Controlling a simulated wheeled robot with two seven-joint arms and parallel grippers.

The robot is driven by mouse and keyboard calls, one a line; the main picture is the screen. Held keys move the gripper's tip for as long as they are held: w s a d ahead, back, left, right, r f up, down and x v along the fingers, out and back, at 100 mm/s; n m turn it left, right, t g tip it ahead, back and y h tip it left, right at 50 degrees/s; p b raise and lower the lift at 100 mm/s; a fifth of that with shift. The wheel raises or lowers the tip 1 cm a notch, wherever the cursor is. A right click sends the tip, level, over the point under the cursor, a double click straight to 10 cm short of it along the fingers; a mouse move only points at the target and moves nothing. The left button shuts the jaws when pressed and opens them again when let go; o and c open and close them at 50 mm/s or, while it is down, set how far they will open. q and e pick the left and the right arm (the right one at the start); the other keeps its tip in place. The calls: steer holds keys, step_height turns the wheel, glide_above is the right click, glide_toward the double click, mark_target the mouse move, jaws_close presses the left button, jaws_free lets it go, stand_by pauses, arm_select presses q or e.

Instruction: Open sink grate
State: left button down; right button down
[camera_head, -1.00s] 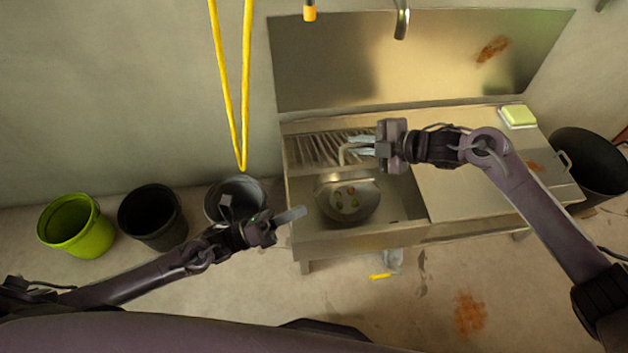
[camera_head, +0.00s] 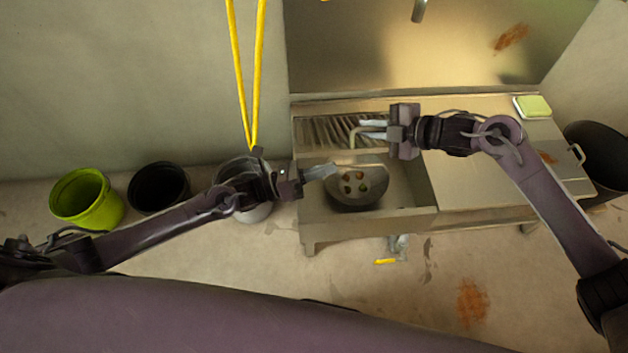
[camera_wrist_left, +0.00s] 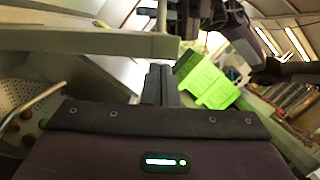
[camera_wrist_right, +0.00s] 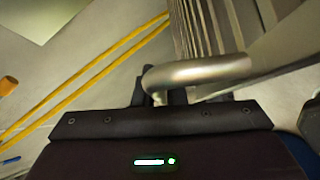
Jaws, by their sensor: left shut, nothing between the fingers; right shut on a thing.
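The slatted metal sink grate (camera_head: 330,132) stands raised at the back left of the steel sink, above the basin. My right gripper (camera_head: 372,132) is shut on the grate's bent metal handle (camera_head: 353,136). In the right wrist view the handle (camera_wrist_right: 200,72) crosses between the fingers, with the grate's slats (camera_wrist_right: 205,25) behind it. My left gripper (camera_head: 322,172) is shut and empty at the left front of the basin, near the round strainer bowl (camera_head: 357,187). The left wrist view shows its closed fingers (camera_wrist_left: 160,85) and part of the perforated strainer (camera_wrist_left: 18,95).
The strainer bowl holds several small coloured bits. A grey bucket (camera_head: 256,212) stands left of the sink, partly behind my left arm. Black (camera_head: 158,187) and green (camera_head: 86,200) buckets stand farther left.

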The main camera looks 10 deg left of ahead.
arm_select(q)
steer(key=shift+w+a+r, duration=0.1)
steer(key=shift+w+r, duration=0.25)
steer(key=shift+r, duration=0.2)
arm_select(e)
steer(key=shift+w, duration=0.1)
